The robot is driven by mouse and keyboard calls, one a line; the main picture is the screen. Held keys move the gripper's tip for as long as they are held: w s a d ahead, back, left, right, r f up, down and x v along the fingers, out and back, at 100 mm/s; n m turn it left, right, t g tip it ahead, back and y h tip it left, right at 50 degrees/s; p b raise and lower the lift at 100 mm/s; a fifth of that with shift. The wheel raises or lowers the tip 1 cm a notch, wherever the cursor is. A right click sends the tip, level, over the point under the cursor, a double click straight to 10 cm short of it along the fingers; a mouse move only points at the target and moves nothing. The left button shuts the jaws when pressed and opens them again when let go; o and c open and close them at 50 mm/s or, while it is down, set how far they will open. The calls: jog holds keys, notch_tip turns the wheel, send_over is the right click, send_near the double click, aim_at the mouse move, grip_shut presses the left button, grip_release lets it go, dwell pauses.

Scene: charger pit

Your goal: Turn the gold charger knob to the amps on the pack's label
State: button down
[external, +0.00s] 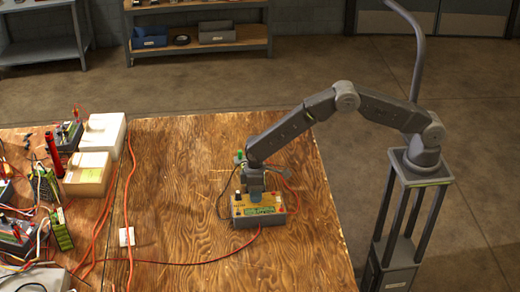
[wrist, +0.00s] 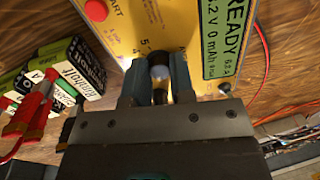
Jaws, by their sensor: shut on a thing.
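The gold charger (external: 243,209) stands on the wooden table, below my gripper (external: 254,186) in the external view. In the wrist view its gold face (wrist: 172,22) shows a red START button (wrist: 96,10) and a green display (wrist: 222,42) reading READY, with 0 mAh and smaller figures I cannot read surely. My gripper (wrist: 157,80) has its two blue-grey fingers on either side of the knob (wrist: 159,73), shut on it. Dial numbers 4 and 5 show by the knob; its pointer is hidden. A green-and-white pack (wrist: 72,70) lies at left; its amps are not readable.
Red connectors (wrist: 30,112) lie beside the pack. An orange-red cable (external: 128,190) crosses the table, and thin leads lie around the charger. The table's middle is mostly clear.

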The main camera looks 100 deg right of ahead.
jog(key=m, duration=0.8)
jog(key=shift+m, duration=0.3)
jog(key=m, duration=0.4)
jog(key=shift+m, duration=2.1)
jog(key=c, duration=1)
grip_release()
